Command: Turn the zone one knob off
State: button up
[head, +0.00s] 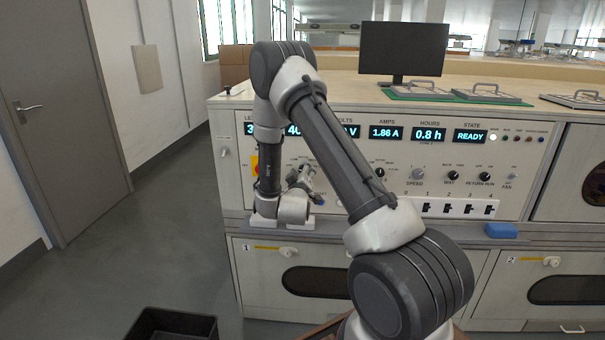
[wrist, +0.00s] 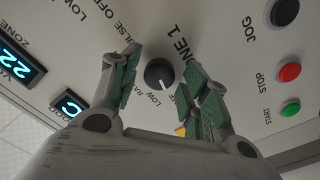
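The zone one knob (wrist: 159,73) is round and black, on a pale panel lettered ZONE 1, in the wrist view. A light pointer mark shows on its lower side, and small lettering, partly legible as LOW, lies below it. My gripper (wrist: 161,66) is open, with one green-padded finger on each side of the knob. Gaps show between the knob and both fingers; I cannot tell how deep the fingertips are. In the head view my gripper (head: 305,183) is at the panel's left part, and the knob cannot be made out there.
In the wrist view, red stop (wrist: 289,72) and green start (wrist: 291,108) buttons lie right of the knob, with a black jog button (wrist: 285,12) above. Lit displays (wrist: 18,62) are at left. A blue block (head: 500,230) sits on the ledge. A black bin (head: 172,325) stands on the floor.

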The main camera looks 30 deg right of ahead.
jog(key=shift+s+a, duration=0.1)
jog(key=v, duration=1.1)
jog(key=shift+s+a, duration=0.2)
jog(key=shift+s, duration=0.05)
